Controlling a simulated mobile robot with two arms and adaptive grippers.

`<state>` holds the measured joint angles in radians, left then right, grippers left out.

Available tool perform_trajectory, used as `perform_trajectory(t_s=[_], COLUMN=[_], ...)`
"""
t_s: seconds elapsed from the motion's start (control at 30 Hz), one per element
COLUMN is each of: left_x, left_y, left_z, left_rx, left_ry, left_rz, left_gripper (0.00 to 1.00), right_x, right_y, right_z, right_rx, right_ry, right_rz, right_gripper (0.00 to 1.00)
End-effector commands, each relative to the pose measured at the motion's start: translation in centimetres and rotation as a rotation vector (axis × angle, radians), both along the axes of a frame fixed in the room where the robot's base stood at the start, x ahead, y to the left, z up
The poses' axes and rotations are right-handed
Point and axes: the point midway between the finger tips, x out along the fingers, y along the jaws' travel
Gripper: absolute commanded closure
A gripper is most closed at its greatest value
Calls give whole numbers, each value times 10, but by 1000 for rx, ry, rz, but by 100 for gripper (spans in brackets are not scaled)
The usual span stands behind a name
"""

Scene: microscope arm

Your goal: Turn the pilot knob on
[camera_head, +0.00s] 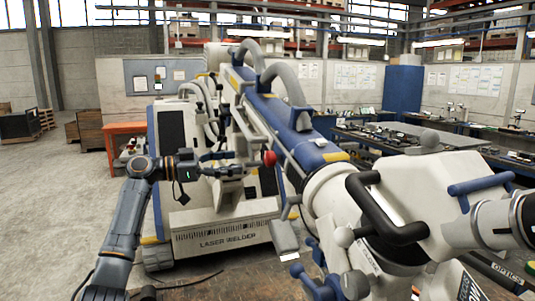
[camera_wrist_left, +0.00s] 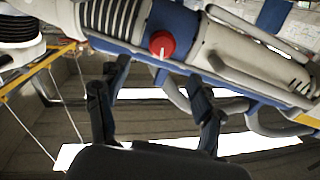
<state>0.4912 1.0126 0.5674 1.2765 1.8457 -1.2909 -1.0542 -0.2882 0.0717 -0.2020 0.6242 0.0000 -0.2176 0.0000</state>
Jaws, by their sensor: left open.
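The pilot knob is a red round knob (camera_head: 270,158) on the laser welder's arm in the head view. In the left wrist view the red knob (camera_wrist_left: 162,44) carries a white mark that runs roughly up and down. My left gripper (camera_head: 238,163) is just left of the knob in the head view, fingers pointing toward it. In the left wrist view my left gripper (camera_wrist_left: 158,74) is open, with its two fingers apart and the knob beyond and between them. Nothing is between the fingers. My right gripper is not in view.
The laser welder cabinet (camera_head: 225,232) stands behind my left arm. Its long blue and white boom (camera_head: 292,124) runs down to the right, with a large white head and black handle (camera_head: 385,215) in the right foreground. An orange table (camera_head: 124,128) stands at the left; open floor lies left.

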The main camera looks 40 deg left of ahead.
Motion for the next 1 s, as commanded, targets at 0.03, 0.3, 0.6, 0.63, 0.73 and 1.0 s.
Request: perform_trajectory(t_s=[0.03,0.3,0.6,0.63,0.73,1.0], left_x=[10,62,94,95,97,97], left_y=[-6,-32,-49,-49,-50,-50], left_z=[7,6,2,1,0,-1], left_rx=[-2,-4,-1,-1,0,0], left_ry=[2,3,3,3,2,2], left_rz=[-2,-2,-1,-1,0,0], left_gripper=[33,33,33,33,33,43], right_x=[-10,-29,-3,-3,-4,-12], right_y=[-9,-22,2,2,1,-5], right_z=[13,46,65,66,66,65], right_rx=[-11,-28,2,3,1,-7], right_ry=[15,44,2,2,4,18], right_rz=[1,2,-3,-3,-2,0], right_gripper=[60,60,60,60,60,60])
